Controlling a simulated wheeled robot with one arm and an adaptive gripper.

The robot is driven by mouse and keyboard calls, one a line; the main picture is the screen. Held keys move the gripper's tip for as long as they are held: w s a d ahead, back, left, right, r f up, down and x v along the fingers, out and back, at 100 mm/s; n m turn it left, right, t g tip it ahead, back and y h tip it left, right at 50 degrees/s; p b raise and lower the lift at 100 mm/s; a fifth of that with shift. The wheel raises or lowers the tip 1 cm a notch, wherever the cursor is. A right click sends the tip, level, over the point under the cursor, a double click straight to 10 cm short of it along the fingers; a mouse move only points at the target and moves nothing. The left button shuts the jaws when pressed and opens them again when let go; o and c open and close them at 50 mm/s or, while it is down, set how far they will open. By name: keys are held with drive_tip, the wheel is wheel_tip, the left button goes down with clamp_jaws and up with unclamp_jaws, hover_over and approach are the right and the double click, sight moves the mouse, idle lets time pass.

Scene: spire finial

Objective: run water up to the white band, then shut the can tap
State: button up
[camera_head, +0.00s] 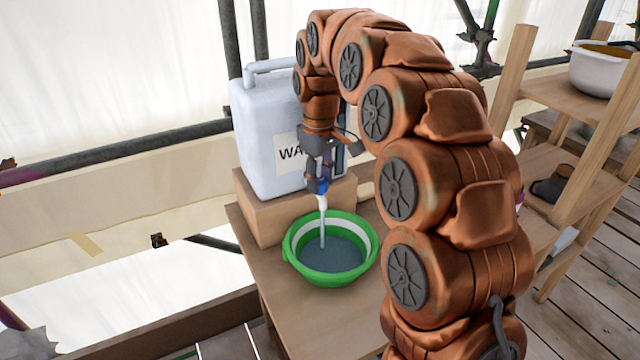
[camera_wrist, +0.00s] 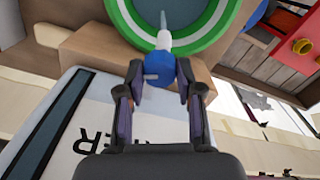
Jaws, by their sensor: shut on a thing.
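The white water can (camera_head: 262,125), lettered in black, stands on a wooden block. Its tap has a blue handle (camera_wrist: 160,70), also seen in the head view (camera_head: 321,186), and a white spout (camera_wrist: 163,40). My gripper (camera_wrist: 162,80) is shut on the blue handle, one finger at each side; in the head view (camera_head: 318,178) it hides part of the tap. A thin stream of water (camera_head: 322,228) runs from the spout into the green bowl (camera_head: 330,279). The grey-blue water (camera_head: 338,254) covers the bowl's bottom. The white band (camera_head: 368,236) shows above the water, with green wall between them in the wrist view.
The bowl stands on a wooden table (camera_head: 282,308), below the block (camera_head: 268,213). Wooden shelves (camera_head: 560,98) with a white pot (camera_head: 598,72) stand at the right. Scaffold tubes (camera_head: 120,152) run behind the can.

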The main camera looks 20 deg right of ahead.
drive_tip(key=shift+m+b, duration=0.75)
drive_tip(key=shift+m, duration=1.55)
drive_tip(key=o, duration=1.2)
drive_tip(key=shift+c, duration=0.2)
drive_tip(key=shift+r, duration=0.15)
drive_tip(key=shift+w+r, duration=0.1)
drive_tip(key=shift+r, duration=3.55)
